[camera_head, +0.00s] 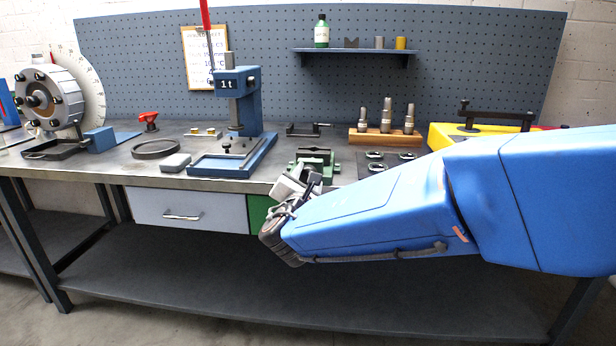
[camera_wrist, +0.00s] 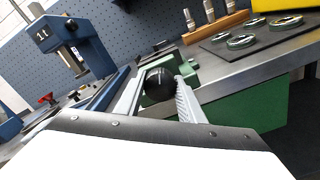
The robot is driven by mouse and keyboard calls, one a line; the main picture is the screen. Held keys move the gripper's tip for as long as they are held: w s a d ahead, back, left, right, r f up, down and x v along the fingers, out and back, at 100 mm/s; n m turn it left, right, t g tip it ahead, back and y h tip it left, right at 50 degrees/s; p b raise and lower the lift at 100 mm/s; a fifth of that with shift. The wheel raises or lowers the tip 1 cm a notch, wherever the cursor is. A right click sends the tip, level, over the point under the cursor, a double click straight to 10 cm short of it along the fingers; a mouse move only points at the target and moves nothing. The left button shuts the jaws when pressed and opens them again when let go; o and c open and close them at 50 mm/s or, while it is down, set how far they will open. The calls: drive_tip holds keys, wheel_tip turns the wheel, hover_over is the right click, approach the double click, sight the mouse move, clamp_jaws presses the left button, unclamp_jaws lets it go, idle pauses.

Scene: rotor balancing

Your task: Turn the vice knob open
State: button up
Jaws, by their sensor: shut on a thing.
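The green vice (camera_head: 316,158) stands at the front edge of the workbench, with grey jaws on top. Its black round knob (camera_wrist: 159,85) sits between the two grey fingers of my gripper (camera_wrist: 160,97) in the wrist view. The fingers are shut on the knob, one on each side of it. In the head view my gripper (camera_head: 296,188) is at the front of the vice, just beyond the bench edge. My blue arm reaches in from the right and hides part of the vice's front and the drawer unit below.
A blue press (camera_head: 240,110) stands left of the vice. A wooden block (camera_head: 384,137) with metal pins is behind right, and a dark mat (camera_head: 392,160) with several rings lies right of the vice. A grey drawer (camera_head: 188,210) hangs under the bench (camera_head: 110,172).

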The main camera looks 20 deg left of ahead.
drive_tip(key=shift+f+n, duration=0.15)
drive_tip(key=shift+n, duration=1.95)
drive_tip(key=o, duration=1)
drive_tip(key=shift+o, duration=0.2)
drive_tip(key=shift+s, duration=0.1)
drive_tip(key=v, duration=1.7)
drive_tip(key=shift+s, duration=0.15)
drive_tip(key=shift+a, duration=0.1)
